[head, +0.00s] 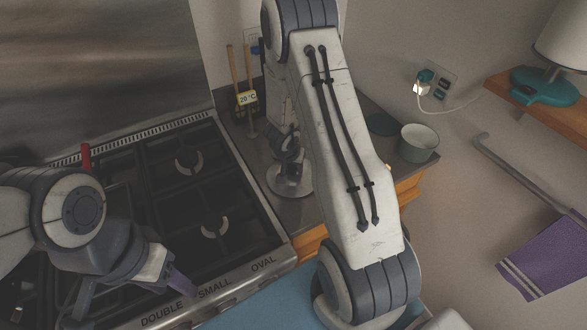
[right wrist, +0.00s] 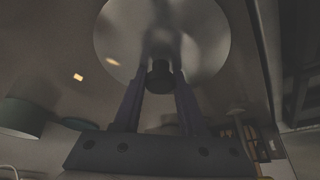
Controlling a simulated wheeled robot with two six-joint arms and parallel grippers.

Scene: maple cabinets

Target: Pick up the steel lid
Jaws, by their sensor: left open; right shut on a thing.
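The steel lid (head: 291,182) is a round, shiny disc with a dark knob, at the dark counter beside the stove in the head view. It also shows in the right wrist view (right wrist: 205,42). My right gripper (head: 288,158) is above the lid, its fingers shut on the knob; in the right wrist view the fingers (right wrist: 160,80) flank the black knob. I cannot tell whether the lid touches the counter. My left gripper (head: 132,292) is open and empty over the stove's front left.
The black gas stove (head: 190,190) fills the left. A grey-green pot (head: 417,144) and a teal disc (head: 382,124) stand on the counter (head: 345,125) right of my right arm. A purple towel (head: 548,258) hangs at right.

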